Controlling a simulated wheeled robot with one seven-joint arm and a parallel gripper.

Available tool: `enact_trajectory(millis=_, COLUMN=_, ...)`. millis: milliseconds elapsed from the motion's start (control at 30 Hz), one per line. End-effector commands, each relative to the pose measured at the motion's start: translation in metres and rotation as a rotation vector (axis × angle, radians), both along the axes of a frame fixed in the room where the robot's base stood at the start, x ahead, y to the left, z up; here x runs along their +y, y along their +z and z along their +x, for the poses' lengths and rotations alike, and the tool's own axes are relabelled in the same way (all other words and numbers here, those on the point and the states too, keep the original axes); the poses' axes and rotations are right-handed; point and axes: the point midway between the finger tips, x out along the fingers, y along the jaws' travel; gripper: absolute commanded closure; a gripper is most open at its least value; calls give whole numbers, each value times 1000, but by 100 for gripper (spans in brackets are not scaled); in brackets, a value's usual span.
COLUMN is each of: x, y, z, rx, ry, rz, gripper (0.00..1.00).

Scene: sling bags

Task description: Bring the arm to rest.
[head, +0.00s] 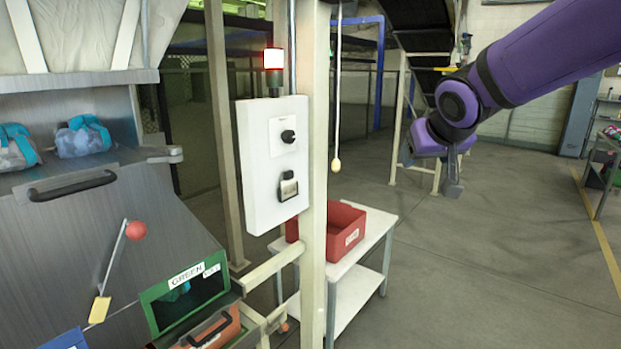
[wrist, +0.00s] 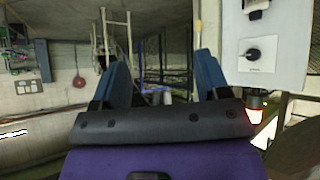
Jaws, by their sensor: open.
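My purple arm (head: 545,55) reaches in from the upper right of the head view, raised over open floor. My gripper (head: 453,188) hangs at its end, right of the white control box and apart from everything around it. In the wrist view my gripper (wrist: 160,75) shows two dark blue fingers spread wide, with nothing between them. The wrist view is upside down relative to the room.
A white control box (head: 273,160) with a lit red lamp (head: 273,59) is on a cream post. A pull cord (head: 337,120) hangs beside it. A red bin (head: 345,230) stands on a white table (head: 348,283). Bagged items (head: 83,137) lie left.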

Motion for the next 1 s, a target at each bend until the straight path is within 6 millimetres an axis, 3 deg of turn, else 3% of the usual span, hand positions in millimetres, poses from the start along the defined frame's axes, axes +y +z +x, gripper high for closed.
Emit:
enact_trajectory(millis=33, x=-10, y=4, z=-20, rx=14, ry=-21, rz=-18, gripper=31)
enact_trajectory(millis=300, x=-57, y=4, z=-125, rx=149, ry=-111, rz=-44, gripper=31)
enact_trajectory(millis=600, x=-82, y=-18, z=-233, rx=300, ry=-108, rz=34, gripper=31)
enact_trajectory(millis=800, x=-84, y=-30, z=-267, rx=352, ry=-82, rz=78, gripper=31)
enact_trajectory(millis=1000, x=-84, y=-32, z=-272, rx=362, ry=-75, rz=86, gripper=31)
